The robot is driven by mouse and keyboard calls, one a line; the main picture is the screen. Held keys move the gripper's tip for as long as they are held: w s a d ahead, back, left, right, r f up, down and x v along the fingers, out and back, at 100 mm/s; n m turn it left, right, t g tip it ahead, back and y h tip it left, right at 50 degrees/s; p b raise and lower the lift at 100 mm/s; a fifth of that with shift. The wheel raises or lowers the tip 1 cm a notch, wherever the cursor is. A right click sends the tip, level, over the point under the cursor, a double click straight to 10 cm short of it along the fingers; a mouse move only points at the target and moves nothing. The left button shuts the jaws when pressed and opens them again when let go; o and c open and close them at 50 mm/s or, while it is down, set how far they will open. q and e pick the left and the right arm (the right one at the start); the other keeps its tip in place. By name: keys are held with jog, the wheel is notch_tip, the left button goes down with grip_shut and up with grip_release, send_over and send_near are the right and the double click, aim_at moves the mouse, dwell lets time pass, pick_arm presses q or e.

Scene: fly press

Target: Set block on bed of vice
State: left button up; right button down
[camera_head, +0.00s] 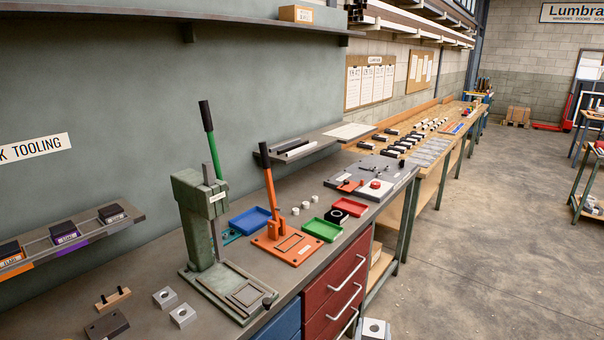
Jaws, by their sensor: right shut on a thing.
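A pale metal block (375,325) with a round hole in its top shows at the bottom edge, in front of the red drawers. My right gripper (374,334) is shut on it; most of the gripper is cut off by the frame edge. A green press (200,215) with a raised lever stands on the bench, left of the held block. On its base is a low rectangular frame with a dark knob at its right, which looks like the vice (246,293). Its bed looks empty. Two similar blocks (165,297) (183,315) lie left of the press. My left gripper is not in view.
An orange lever press (285,245) stands beyond the green one. A blue tray (250,220), a green tray (322,229) and a red tray (350,207) lie around it. A dark block (107,325) lies at the near left.

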jog(key=s+f+n+y, duration=0.3)
jog(key=s+f+y, duration=0.1)
jog(key=shift+s+f+y, duration=0.25)
jog(key=shift+s+y, duration=0.05)
jog(key=shift+d, duration=0.1)
notch_tip(320, 180, down, 12)
jog(key=s+b, duration=0.2)
jog(key=b, duration=0.8)
